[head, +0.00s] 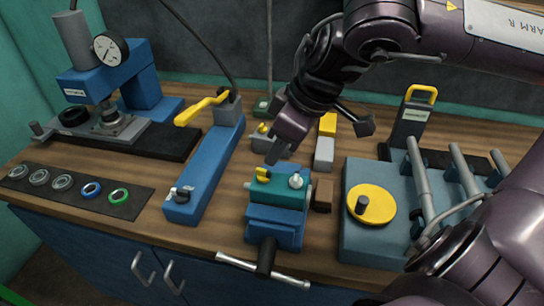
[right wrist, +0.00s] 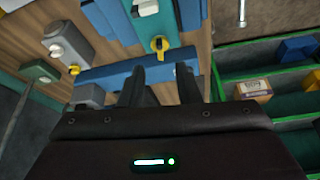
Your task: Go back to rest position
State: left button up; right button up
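My right gripper (head: 275,154) hangs above the wooden bench, just behind the teal and blue vise (head: 277,190), in the head view. In the right wrist view its two dark fingers (right wrist: 160,88) stand apart with nothing visible between them. The gripper looks open and empty. The vise carries a yellow piece (head: 263,175) and a small pale knob (head: 296,181) on top. My right arm comes in from the upper right and covers part of the back of the bench. My left gripper is not in view.
A blue press with a dial gauge (head: 110,48) stands at the left, behind a dark mat (head: 75,191) with several rings. A long blue tool with a yellow lever (head: 203,107) lies left of the vise. A grey fixture with a yellow disc (head: 371,204) stands right. Green bins (right wrist: 262,112) show in the wrist view.

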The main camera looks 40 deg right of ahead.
jog(key=shift+v, duration=1)
